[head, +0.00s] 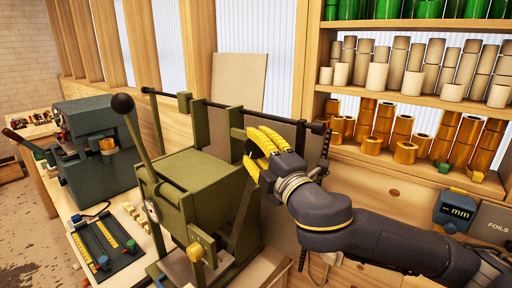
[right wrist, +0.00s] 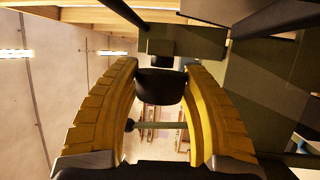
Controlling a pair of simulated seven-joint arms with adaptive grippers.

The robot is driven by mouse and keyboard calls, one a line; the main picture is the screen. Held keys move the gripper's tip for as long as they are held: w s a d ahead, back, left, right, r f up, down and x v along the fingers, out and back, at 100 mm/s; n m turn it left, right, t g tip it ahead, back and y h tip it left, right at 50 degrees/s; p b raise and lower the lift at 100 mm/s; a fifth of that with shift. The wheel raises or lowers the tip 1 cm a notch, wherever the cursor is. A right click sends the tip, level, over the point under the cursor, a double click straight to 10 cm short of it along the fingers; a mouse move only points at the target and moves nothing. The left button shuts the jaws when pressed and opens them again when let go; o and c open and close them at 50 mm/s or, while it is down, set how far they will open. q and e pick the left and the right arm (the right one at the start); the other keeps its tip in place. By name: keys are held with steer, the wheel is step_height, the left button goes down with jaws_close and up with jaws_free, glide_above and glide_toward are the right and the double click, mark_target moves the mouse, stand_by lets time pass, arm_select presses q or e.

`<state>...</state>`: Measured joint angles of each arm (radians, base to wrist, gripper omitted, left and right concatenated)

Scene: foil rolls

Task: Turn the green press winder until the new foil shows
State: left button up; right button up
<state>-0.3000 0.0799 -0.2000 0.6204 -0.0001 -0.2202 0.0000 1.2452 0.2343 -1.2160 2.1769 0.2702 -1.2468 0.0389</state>
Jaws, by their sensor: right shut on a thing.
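The olive-green press (head: 180,190) stands on the bench in the middle of the head view, with a dark rod across its top and a long lever ending in a black ball. My right gripper (head: 262,146) is at the right side of the press, near the rod's end. In the right wrist view its yellow fingers (right wrist: 160,95) are closed around a dark rounded grip (right wrist: 160,85), which looks like the winder handle. In the head view the fingers and wrist hide that grip. I cannot make out the foil on the press. My left gripper is not in view.
A second, blue-grey press (head: 95,150) stands to the left. Shelves (head: 400,100) at the right hold gold, beige and green rolls. A small "mm" display (head: 456,212) is at the right. A tray with small coloured-topped tools (head: 105,250) lies in front at the left.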

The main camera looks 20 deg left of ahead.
stand_by(0.4)
steer(key=o, duration=1.1)
steer(key=shift+o, duration=0.2)
steer(key=shift+r, duration=0.15)
